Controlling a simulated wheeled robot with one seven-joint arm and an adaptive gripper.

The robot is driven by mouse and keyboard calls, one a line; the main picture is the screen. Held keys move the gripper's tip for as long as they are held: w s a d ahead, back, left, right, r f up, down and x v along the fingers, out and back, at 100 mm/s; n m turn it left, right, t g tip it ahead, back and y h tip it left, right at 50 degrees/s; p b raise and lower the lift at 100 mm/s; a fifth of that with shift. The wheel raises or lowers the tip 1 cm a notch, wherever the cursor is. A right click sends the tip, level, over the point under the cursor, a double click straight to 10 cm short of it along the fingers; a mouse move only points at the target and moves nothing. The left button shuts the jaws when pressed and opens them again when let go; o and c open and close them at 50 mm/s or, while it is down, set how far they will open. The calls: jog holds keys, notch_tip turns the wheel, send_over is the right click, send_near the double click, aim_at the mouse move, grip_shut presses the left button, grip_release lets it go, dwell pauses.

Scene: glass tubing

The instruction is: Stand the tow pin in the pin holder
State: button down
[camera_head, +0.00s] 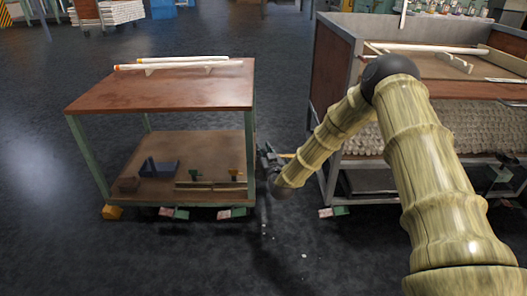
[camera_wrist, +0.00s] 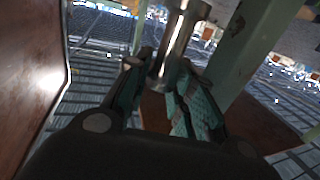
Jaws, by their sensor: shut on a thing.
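My gripper (camera_head: 266,157) is beside the right end of the cart, near its front right post, at a height between the two shelves. In the wrist view my gripper (camera_wrist: 163,85) is shut on a shiny metal pin (camera_wrist: 178,42), which I take as the tow pin. The pin runs up and away between the teal-padded fingers. On the cart's lower shelf a low wooden rack (camera_head: 212,187) bears a green-topped and a yellow-topped piece; it may be the pin holder, but I cannot tell for sure.
The cart's upper shelf (camera_head: 165,92) carries white tubes (camera_head: 180,65). A green post (camera_wrist: 242,45) stands close to the fingers. A large bin cart (camera_head: 333,75) stands at right.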

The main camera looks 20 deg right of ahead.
jog(key=shift+f+b, duration=0.5)
jog(key=shift+f, duration=0.85)
jog(key=c, duration=1.1)
grip_release()
jog(key=shift+c, duration=0.2)
jog(key=shift+s, duration=0.1)
jog(key=s, duration=1.1)
jog(key=shift+s, duration=0.35)
